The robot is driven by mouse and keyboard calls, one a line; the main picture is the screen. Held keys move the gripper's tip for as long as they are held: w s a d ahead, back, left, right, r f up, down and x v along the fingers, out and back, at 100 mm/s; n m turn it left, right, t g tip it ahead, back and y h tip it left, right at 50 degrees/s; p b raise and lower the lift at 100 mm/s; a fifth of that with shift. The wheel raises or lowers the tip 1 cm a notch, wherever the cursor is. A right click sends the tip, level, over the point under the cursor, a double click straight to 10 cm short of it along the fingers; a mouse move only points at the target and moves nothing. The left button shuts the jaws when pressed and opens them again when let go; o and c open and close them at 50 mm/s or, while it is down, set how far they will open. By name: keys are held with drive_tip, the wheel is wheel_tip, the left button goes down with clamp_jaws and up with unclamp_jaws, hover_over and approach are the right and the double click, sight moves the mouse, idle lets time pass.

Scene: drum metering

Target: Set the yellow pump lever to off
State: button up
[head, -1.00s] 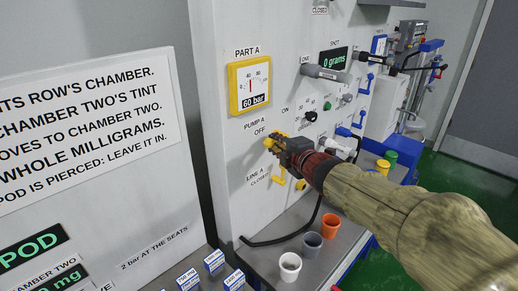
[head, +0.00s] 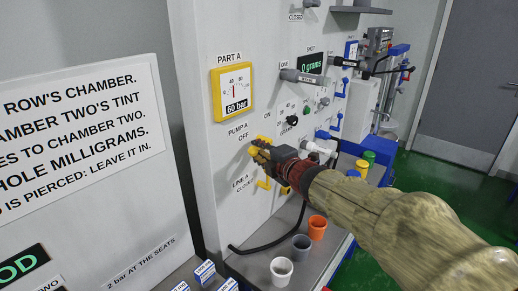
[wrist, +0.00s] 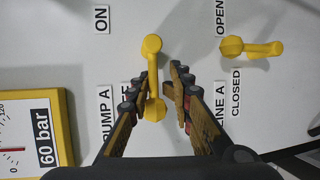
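The yellow pump lever (wrist: 152,78) is on the white panel beside the PUMP A label. In the wrist view it runs from a round end near the middle to a knob end level with the OFF label, which is partly covered. My gripper (wrist: 160,70) is open, with its fingers on either side of the lever. The left finger is close to it or touching; a gap shows on the right. In the head view the lever (head: 257,140) is mostly hidden by my gripper (head: 258,152). The ON label (wrist: 101,18) is on the opposite side.
A yellow gauge (head: 232,92) above reads 60 bar. The yellow line A lever (wrist: 255,48) is close by, below the pump lever on the panel. Cups (head: 281,269) and a black hose (head: 265,244) are on the bench below. A sign board (head: 80,140) stands at left.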

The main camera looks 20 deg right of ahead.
drive_tip(key=shift+o, duration=0.6)
drive_tip(key=shift+r, duration=0.25)
drive_tip(key=v, duration=1.2)
